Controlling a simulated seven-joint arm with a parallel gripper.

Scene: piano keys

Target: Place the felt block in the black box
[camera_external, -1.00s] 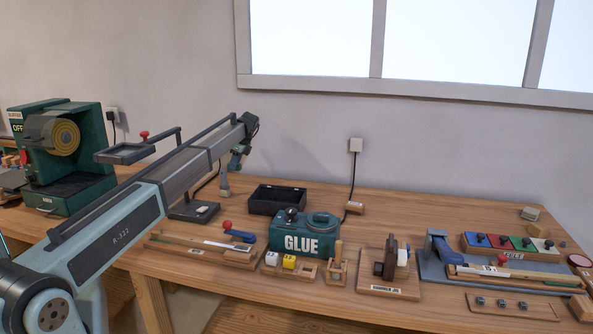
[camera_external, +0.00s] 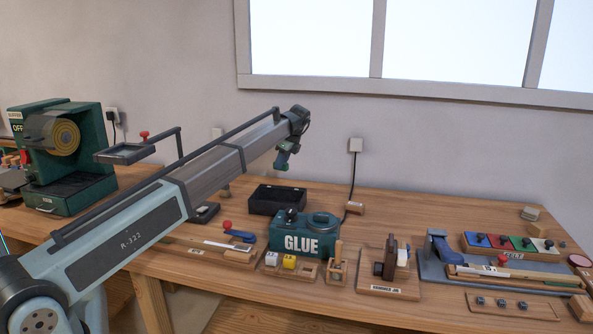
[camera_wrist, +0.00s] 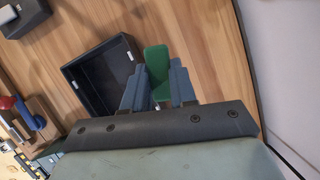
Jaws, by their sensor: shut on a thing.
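The black box (camera_external: 262,208) stands open on the bench behind the glue unit. In the wrist view the black box (camera_wrist: 84,92) lies just left of my gripper, and its inside looks empty where visible. My gripper (camera_wrist: 160,78) is shut on a green felt block (camera_wrist: 156,58), which sticks out beyond the two blue-grey fingers. In the external view my gripper (camera_external: 281,164) hangs in the air above the box's back edge; the block is hard to make out there.
A green glue unit (camera_external: 302,242) stands right in front of the box. A tool with a blue handle (camera_external: 240,235) lies to its left. A cable (camera_external: 352,185) runs down the wall to the right. Bare bench lies right of the box.

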